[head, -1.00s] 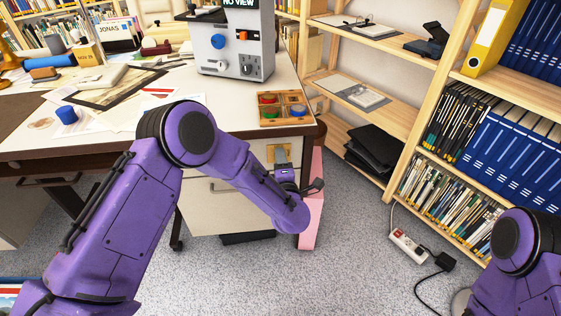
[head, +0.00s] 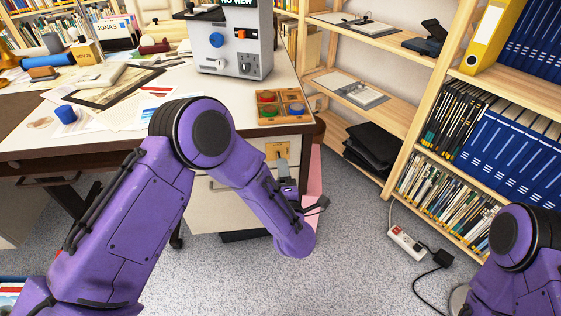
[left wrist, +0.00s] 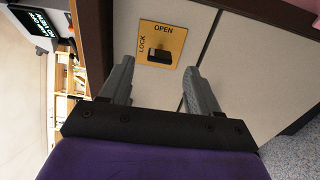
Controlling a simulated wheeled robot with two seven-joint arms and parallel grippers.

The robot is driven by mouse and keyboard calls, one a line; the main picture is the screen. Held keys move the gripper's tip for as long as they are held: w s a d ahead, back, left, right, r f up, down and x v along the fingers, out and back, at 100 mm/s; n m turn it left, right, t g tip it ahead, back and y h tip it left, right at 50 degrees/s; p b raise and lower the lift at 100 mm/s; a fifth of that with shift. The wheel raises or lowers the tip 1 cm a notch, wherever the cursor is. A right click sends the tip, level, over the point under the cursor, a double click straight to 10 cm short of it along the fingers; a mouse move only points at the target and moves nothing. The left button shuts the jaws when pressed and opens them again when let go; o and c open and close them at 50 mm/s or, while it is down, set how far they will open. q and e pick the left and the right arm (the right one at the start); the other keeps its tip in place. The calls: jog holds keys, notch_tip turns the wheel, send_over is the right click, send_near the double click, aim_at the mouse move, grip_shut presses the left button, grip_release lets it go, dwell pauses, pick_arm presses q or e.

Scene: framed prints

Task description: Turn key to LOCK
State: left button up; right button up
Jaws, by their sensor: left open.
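The brass lock plate (left wrist: 174,38) is on the pale cabinet front in the left wrist view, lettered OPEN and LOCK. It also shows under the desk's edge in the head view (head: 277,149). A dark key (left wrist: 157,56) sticks out of the plate; which word it is turned to I cannot tell. My left gripper (left wrist: 160,69) is open and empty, its fingers on either side of the key in the picture and apparently short of it. In the head view the left gripper (head: 285,172) is small and partly hidden by my wrist. My right gripper is out of view.
The desk top overhangs the cabinet (head: 215,205). On it stand a grey box (head: 240,50) with a blue knob and a wooden tray (head: 296,96) of coloured pieces. A bookshelf (head: 402,150) stands to the right. A power strip (head: 405,241) lies on the open carpet.

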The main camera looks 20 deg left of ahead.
pick_arm(q)
jog(key=v, duration=0.4)
jog(key=shift+s, duration=0.1)
